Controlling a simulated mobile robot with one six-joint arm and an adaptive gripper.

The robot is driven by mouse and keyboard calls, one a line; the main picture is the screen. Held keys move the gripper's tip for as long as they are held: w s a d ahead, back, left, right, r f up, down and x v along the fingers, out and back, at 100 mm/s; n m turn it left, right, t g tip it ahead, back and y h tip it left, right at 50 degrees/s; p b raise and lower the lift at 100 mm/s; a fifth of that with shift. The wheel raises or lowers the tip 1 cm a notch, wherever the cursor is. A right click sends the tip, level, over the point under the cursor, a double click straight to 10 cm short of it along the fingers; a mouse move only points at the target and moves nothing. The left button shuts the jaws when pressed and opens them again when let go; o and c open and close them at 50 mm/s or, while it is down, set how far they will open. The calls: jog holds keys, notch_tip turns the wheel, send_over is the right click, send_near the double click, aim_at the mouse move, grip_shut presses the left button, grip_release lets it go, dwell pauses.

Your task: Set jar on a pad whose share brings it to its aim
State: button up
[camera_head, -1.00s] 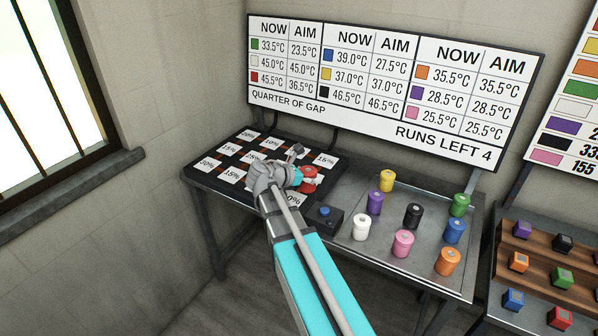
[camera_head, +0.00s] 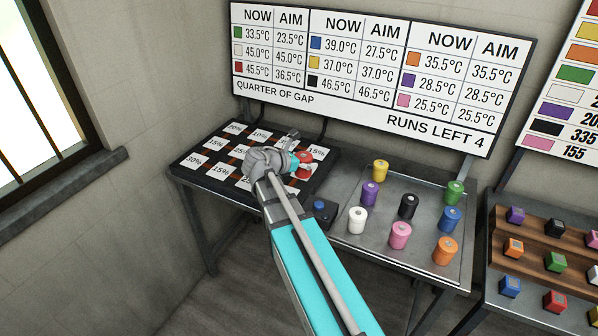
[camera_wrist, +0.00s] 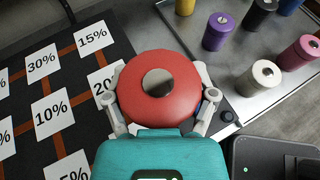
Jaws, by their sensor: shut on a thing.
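The red jar (camera_head: 304,157) is in my gripper (camera_head: 292,160), over the right part of the dark pad board (camera_head: 178,163). In the wrist view the red jar (camera_wrist: 158,88) sits between the two fingers of my gripper (camera_wrist: 160,103), its round top with a grey centre facing the camera. Whether it touches a pad cannot be told. Beside it in the wrist view are white pads marked 15% (camera_wrist: 92,40), 30% (camera_wrist: 42,65) and 10% (camera_wrist: 51,113). A 20% pad (camera_wrist: 102,82) is partly hidden by the jar. The sign (camera_head: 375,75) lists red at 45.5°C, aim 36.5°C.
A metal tray (camera_head: 345,240) to the right holds several coloured jars. A small box with a blue button (camera_head: 319,205) stands between board and tray. A rack of coloured cubes (camera_head: 540,255) is at far right. The sign reads "quarter of gap" and "runs left 4".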

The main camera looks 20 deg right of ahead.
jog(key=shift+n+t, duration=0.4)
jog(key=shift+t, duration=0.1)
jog(key=s+d+r+p, duration=0.1)
jog(key=r, duration=0.1)
jog(key=s+d+r+p, duration=0.1)
jog(key=d+p, duration=0.1)
jog(key=shift+r, duration=0.4)
jog(key=w+f+b, duration=0.3)
jog(key=w, duration=0.1)
jog(key=w+d+f+b, duration=0.1)
jog(key=w+f+b, duration=0.2)
jog(key=w, duration=0.1)
jog(key=w+d+f+b, duration=0.1)
jog(key=w+f+b, duration=0.2)
jog(key=w, duration=0.2)
jog(key=shift+f, duration=0.1)
jog(key=shift+w+d+f+b, duration=0.1)
jog(key=shift+w+f+b, duration=0.25)
jog(key=shift+f+b, duration=1.6)
